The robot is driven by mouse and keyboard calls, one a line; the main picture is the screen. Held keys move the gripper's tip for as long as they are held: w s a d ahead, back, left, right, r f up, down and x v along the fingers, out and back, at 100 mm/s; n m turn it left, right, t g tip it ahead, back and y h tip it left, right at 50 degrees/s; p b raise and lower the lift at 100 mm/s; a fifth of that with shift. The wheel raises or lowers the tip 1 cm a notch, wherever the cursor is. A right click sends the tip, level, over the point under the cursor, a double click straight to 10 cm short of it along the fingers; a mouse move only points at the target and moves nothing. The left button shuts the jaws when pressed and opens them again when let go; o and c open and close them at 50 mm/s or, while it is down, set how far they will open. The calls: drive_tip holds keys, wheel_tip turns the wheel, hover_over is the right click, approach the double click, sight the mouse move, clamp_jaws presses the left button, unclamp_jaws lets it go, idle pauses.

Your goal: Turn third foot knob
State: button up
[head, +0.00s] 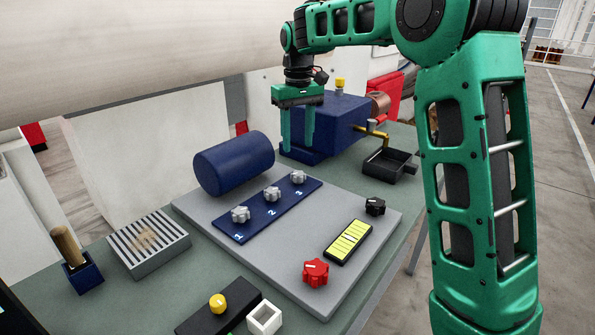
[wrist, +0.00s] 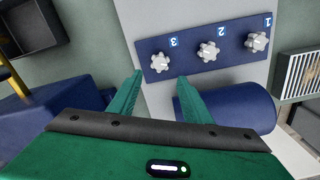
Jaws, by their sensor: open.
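Three grey star-shaped knobs stand in a row on a dark blue strip (head: 257,222) with white numbers 1, 2 and 3. The third knob (head: 298,177) is at the far right end of the strip in the head view, beside the 3. In the wrist view the third knob (wrist: 160,63) is at the left end of the strip, just beyond my fingertips. The second knob (head: 272,193) and the first knob (head: 241,214) follow along the strip. My gripper (head: 298,145) is open, pointing down, empty, above and behind the third knob, apart from it.
A dark blue cylinder (head: 234,163) lies behind the strip on the grey plate (head: 285,262). A blue block (head: 325,125) with a brass tap and a black tray (head: 388,165) stand at the back right. A red knob (head: 316,273), a black knob (head: 375,206) and a yellow display (head: 348,241) are in front.

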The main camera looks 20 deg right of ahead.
sight(298, 172)
wheel_tip(298, 172, down, 10)
drive_tip(key=shift+r, duration=0.1)
idle(0.4)
drive_tip(key=shift+d, duration=0.1)
drive_tip(key=c, duration=1.1)
drive_tip(key=shift+m, duration=1)
drive_tip(key=shift+o, duration=0.2)
drive_tip(key=o, duration=1.1)
drive_tip(key=shift+c, duration=0.2)
